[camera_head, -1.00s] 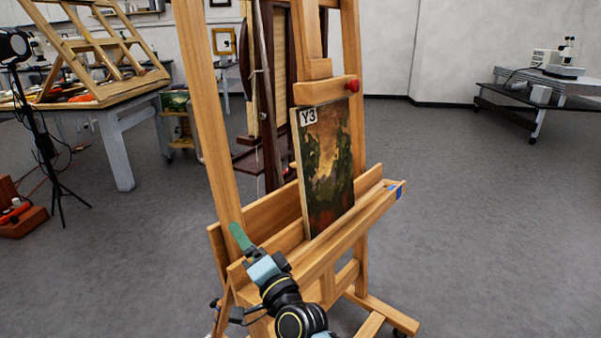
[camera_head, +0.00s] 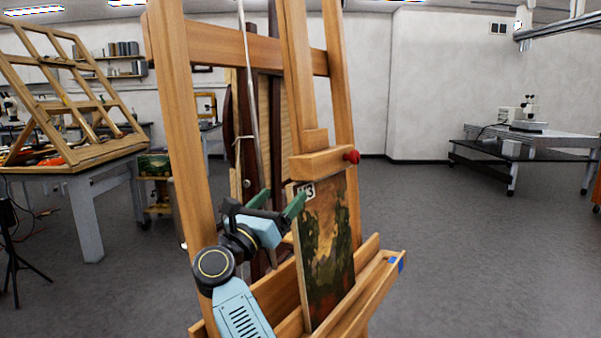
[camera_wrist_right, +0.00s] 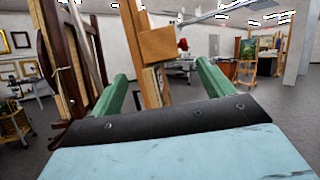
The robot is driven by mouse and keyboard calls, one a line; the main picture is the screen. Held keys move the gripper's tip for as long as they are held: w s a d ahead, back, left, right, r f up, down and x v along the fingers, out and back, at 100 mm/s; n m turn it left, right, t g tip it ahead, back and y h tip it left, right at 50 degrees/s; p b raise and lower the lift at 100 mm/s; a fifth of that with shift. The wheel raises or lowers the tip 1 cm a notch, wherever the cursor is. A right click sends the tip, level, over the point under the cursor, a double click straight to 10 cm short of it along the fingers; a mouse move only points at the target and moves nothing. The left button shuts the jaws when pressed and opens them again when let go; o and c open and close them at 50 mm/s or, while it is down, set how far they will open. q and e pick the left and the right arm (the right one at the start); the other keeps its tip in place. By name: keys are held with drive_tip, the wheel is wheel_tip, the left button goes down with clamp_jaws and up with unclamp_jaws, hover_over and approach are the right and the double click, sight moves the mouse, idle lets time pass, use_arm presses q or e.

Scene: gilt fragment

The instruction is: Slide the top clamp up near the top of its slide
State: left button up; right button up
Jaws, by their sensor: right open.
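The top clamp (camera_head: 325,164) is a wooden block with a red knob (camera_head: 351,156) on its right side. It sits on the easel's upright slide (camera_head: 300,80), low, at the top edge of a dark landscape painting (camera_head: 328,245). My right gripper (camera_head: 279,201) is open, its green fingers to the left of and below the clamp, one overlapping the painting's label in the picture. In the right wrist view the clamp (camera_wrist_right: 158,45) shows ahead, between and above the open fingers (camera_wrist_right: 162,72), apart from them. My left gripper is not in view.
The easel's left post (camera_head: 185,130) rises close beside my right arm. The easel's ledge (camera_head: 365,290) holds the painting's lower edge. A table with a wooden frame stand (camera_head: 75,165) is at left, a dark bench (camera_head: 520,150) at right. The floor right of the easel is clear.

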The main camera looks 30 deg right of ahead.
sight(301, 174)
drive_tip(key=x, duration=1)
drive_tip(key=shift+p, duration=0.4)
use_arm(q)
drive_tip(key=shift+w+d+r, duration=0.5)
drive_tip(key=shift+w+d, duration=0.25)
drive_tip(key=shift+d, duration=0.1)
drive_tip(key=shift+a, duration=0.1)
